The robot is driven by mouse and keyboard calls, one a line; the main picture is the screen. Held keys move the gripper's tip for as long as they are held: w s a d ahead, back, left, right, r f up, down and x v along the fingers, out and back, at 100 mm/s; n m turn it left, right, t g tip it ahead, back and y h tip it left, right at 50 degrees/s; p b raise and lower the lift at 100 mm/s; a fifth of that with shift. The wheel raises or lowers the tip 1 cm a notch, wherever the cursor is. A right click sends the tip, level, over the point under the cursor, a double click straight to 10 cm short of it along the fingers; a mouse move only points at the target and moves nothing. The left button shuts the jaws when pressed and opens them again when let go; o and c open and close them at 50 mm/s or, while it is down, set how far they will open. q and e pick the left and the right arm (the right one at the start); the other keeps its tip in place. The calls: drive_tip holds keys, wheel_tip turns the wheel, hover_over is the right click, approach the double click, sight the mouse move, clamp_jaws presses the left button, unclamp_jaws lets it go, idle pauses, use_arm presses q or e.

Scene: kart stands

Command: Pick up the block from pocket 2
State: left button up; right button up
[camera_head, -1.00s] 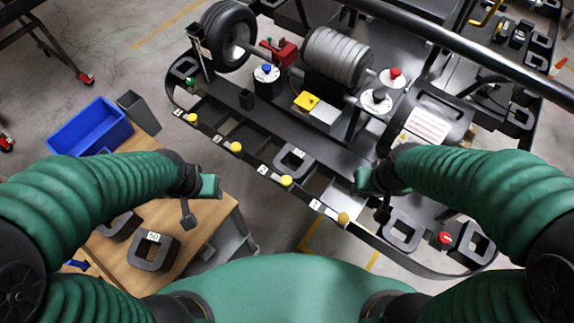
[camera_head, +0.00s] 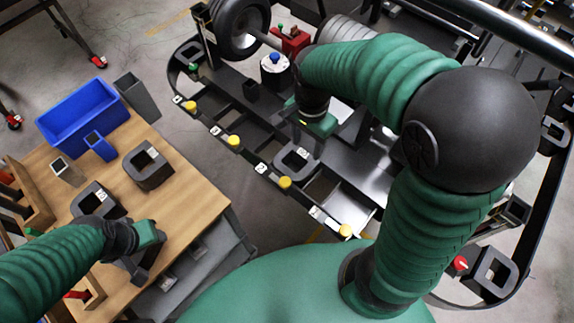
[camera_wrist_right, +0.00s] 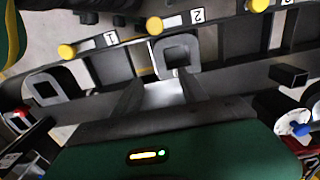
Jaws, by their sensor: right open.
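The block, a dark grey square ring (camera_head: 296,161), lies in the cart's front rail by the yellow button (camera_head: 285,183). In the right wrist view the block (camera_wrist_right: 190,46) lies beside the label 2 (camera_wrist_right: 198,15). My right gripper (camera_head: 311,143) is above and just behind the block in the head view. In the right wrist view its fingers (camera_wrist_right: 168,88) are apart with nothing between them, and the block is beyond them. My left gripper (camera_head: 142,264) is low over the wooden table; its fingers are partly hidden and I cannot tell how far apart they are.
The wooden table (camera_head: 190,205) holds more ring blocks (camera_head: 148,166) and a blue bin (camera_head: 82,113). A black wheel (camera_head: 238,25) stands at the cart's back left. A blue-topped cylinder (camera_head: 275,70) is behind my right gripper. The pocket to the block's right is empty.

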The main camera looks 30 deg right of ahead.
drive_tip(key=b, duration=0.1)
hover_over(307, 169)
drive_tip(key=a, duration=0.1)
wheel_tip(307, 169, down, 8)
drive_tip(key=shift+s+a+f, duration=0.1)
drive_tip(key=shift+s+f, duration=0.05)
drive_tip(key=shift+f, duration=0.4)
drive_tip(key=f, duration=0.2)
drive_tip(key=d+f, duration=0.1)
drive_tip(key=f, duration=0.2)
drive_tip(key=shift+f, duration=0.1)
drive_tip(key=shift+c, duration=1.4)
clamp_jaws()
